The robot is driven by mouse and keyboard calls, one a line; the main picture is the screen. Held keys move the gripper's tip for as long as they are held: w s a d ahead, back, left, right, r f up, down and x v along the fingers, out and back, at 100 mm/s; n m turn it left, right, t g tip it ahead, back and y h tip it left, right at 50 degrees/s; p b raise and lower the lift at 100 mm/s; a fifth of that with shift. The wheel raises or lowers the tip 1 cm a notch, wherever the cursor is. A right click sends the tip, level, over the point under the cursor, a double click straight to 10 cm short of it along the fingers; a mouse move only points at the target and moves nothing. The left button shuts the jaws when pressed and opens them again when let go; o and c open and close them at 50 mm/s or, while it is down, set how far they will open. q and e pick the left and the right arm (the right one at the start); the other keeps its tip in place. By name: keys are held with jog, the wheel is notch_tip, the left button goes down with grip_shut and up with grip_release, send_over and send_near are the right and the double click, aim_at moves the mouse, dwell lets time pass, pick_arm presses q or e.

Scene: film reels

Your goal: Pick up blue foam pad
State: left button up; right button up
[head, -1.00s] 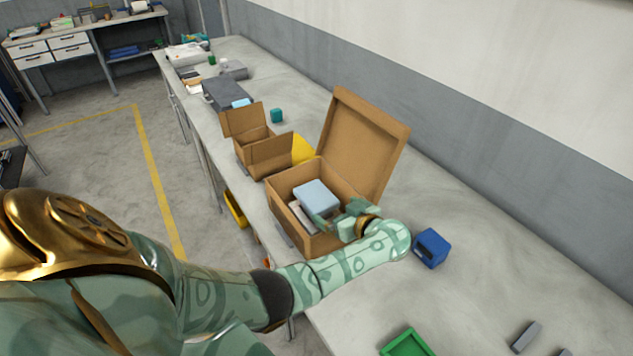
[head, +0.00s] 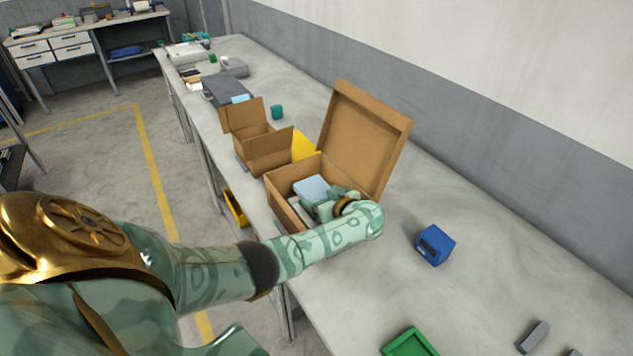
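The light blue foam pad (head: 310,187) lies in the open cardboard box (head: 283,208) on the bench, on top of other contents. Part of it is hidden by my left gripper. My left gripper (head: 322,204) reaches into the box from the right front. Its fingers look spread and are at the near right edge of the pad. I cannot tell whether they touch it. My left forearm covers the front of the box. My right gripper is not in view.
The box's lid (head: 366,140) stands raised behind it. A smaller open carton (head: 262,152) and a yellow object (head: 304,146) stand beyond. A blue block (head: 435,245) and a green tray (head: 408,343) lie to the right and front. The bench's right side is mostly clear.

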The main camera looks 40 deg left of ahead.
pick_arm(q)
jog(key=shift+c, duration=0.6)
